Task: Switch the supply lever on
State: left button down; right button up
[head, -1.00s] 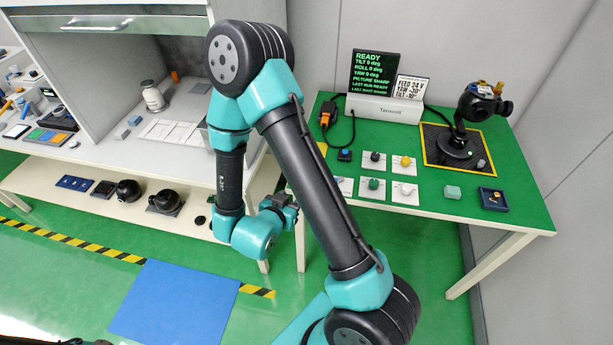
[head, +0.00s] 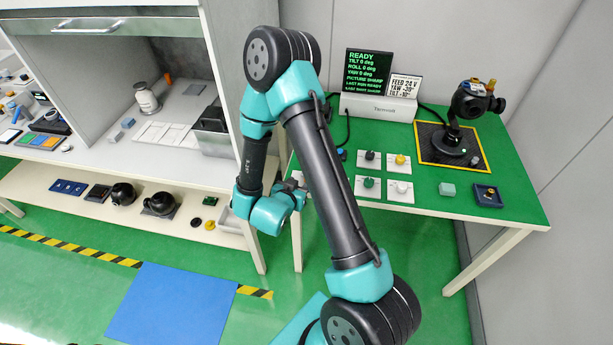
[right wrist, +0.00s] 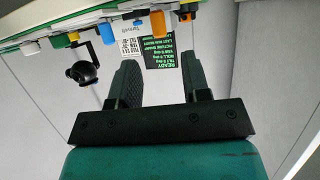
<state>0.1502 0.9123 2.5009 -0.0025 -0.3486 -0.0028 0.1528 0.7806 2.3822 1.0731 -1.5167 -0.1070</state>
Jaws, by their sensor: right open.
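The screen (head: 369,72) on the green table reads READY, and the card beside it reads FEED 24 V. I cannot make out the supply lever in the head view; my right arm covers the table's left back part. In the right wrist view, a small dark part with an orange top (right wrist: 187,16) is at the upper edge, beyond the fingers; I cannot tell if it is the lever. My right gripper (head: 297,188) is at the table's left edge, partly hidden by my arm. Its open, empty fingers (right wrist: 158,75) show in the right wrist view. My left gripper is out of view.
The white Tarnwell unit (head: 378,107) stands under the screen. Several knobs on white plates sit in front of it, such as a yellow one (head: 400,159). A black gimbal camera (head: 468,104) stands on a dark mat at right. A grey cabinet bench is at left.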

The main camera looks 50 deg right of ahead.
jog(key=x, duration=0.7)
jog(key=shift+w+d+f, duration=0.15)
jog(key=shift+d, duration=0.2)
jog(key=shift+c, duration=0.3)
grip_shut()
